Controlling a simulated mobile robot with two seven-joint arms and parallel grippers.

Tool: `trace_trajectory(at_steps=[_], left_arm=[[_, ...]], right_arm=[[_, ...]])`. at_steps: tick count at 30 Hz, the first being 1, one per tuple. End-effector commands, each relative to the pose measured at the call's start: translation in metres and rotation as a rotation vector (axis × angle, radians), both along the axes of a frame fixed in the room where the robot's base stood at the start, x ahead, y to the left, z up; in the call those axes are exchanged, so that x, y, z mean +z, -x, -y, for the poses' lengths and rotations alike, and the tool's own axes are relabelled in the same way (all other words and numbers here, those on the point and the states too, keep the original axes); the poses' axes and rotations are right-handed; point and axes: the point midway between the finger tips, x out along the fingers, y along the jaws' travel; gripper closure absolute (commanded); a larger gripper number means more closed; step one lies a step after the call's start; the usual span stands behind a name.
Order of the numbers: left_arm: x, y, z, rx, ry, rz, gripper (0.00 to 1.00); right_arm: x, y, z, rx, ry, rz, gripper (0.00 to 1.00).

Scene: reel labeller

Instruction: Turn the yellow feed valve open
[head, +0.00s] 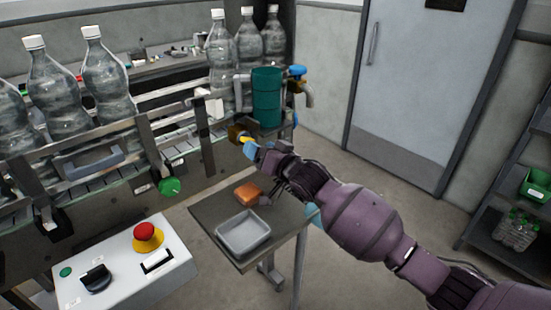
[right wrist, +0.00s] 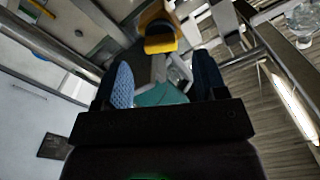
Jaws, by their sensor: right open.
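The yellow feed valve (head: 246,140) sits on the side of the bottle line, below and left of a teal cylinder. In the right wrist view its yellow handle (right wrist: 160,45) shows at top centre, in front of an orange-brown body. My right gripper (head: 251,148) is close to the handle, and its blue fingertips partly cover the valve in the head view. In the right wrist view the gripper (right wrist: 163,82) is open, with its fingers apart and the handle just beyond the gap between them. I cannot tell whether a finger touches it. My left gripper is not in view.
The teal cylinder (head: 266,97) and a blue-handled tap (head: 297,72) stand above the valve. Several bottles (head: 108,75) line the conveyor. A small table with a grey tray (head: 243,233) and an orange block (head: 248,193) lies below my right arm. A control box (head: 125,270) is at front left.

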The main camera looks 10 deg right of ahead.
Motion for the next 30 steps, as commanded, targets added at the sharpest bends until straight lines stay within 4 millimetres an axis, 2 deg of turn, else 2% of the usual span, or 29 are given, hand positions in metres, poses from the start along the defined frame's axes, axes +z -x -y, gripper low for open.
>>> trace_trajectory(at_steps=[6,13,26,30], left_arm=[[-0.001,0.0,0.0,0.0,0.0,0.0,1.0],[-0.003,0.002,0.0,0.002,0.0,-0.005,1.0],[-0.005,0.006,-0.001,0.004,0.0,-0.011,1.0],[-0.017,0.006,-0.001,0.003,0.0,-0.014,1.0]], right_arm=[[0.0,0.029,0.021,0.0,0.0,0.0,0.34],[0.0,0.046,0.034,0.0,-0.001,0.001,0.34],[0.001,0.049,0.036,0.0,0.0,0.002,0.34],[-0.001,0.043,0.036,0.003,0.01,0.022,0.34]])
